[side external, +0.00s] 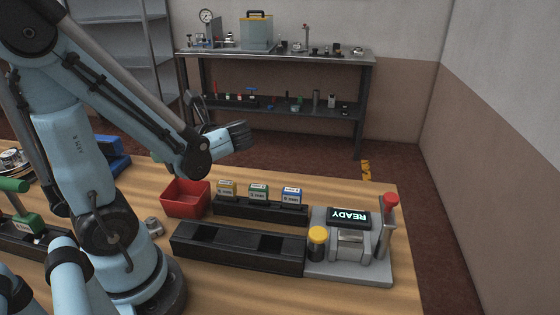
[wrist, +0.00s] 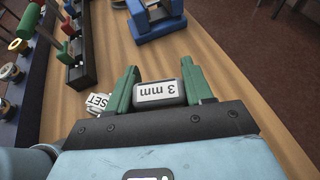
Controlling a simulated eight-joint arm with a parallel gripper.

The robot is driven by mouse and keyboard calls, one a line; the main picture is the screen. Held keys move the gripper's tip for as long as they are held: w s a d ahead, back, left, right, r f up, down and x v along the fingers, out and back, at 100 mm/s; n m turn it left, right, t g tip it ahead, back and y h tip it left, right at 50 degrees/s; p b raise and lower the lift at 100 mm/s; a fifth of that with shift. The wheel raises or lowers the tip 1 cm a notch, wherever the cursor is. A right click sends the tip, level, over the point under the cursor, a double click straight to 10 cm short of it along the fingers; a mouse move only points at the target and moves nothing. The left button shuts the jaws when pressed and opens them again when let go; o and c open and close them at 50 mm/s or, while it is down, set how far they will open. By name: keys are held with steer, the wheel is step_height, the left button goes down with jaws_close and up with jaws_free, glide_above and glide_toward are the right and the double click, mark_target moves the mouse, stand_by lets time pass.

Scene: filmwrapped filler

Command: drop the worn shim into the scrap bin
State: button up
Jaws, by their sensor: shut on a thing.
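My gripper (wrist: 160,76) has green fingers in the wrist view and is shut on a dark grey block with a white "3 mm" label, the shim (wrist: 161,93). Whether this shim is worn cannot be told. In the side view my gripper (side external: 240,136) is in the air above the table, up and to the right of a red open bin (side external: 186,200), apart from it. The shim is hard to make out there. The bin stands on the table, its inside mostly hidden; it does not show in the wrist view.
A black rack (side external: 250,209) holds yellow, green and blue labelled blocks. In front lie a long black slotted tray (side external: 225,250) and a grey fixture (side external: 350,250) with a READY display and red-knobbed lever.

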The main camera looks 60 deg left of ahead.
steer(key=shift+f, duration=1.25)
steer(key=o, duration=1.1)
steer(key=shift+o, duration=0.2)
